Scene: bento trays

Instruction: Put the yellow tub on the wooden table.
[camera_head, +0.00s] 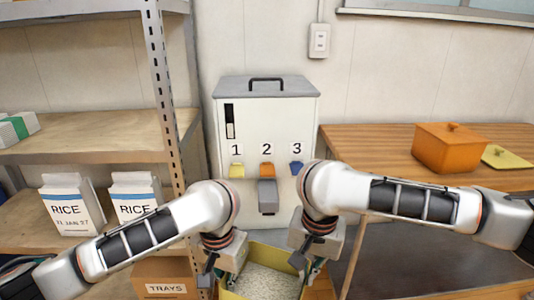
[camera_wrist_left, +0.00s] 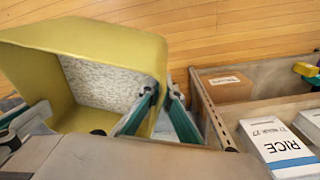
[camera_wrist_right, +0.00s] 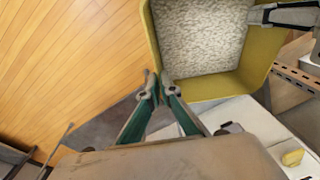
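The yellow tub (camera_head: 266,255) is low in the middle of the head view, in front of the dispenser, with pale rice-like grains inside. Its walls show in the left wrist view (camera_wrist_left: 105,40) and the right wrist view (camera_wrist_right: 205,87). My left gripper (camera_wrist_left: 163,95) is shut on its wall at one side. My right gripper (camera_wrist_right: 158,80) is shut on the wall at the other side. The tub's underside is hidden, so I cannot tell what is below it. The wooden table (camera_head: 375,142) stands at the right in the head view.
An orange box-shaped pot (camera_head: 445,150) and a yellow lid (camera_head: 507,158) sit on the table; its left part is clear. The dispenser (camera_head: 265,120) stands against the wall. A shelf (camera_head: 90,135) at the left holds rice bags (camera_head: 70,205) and a trays box (camera_head: 165,280).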

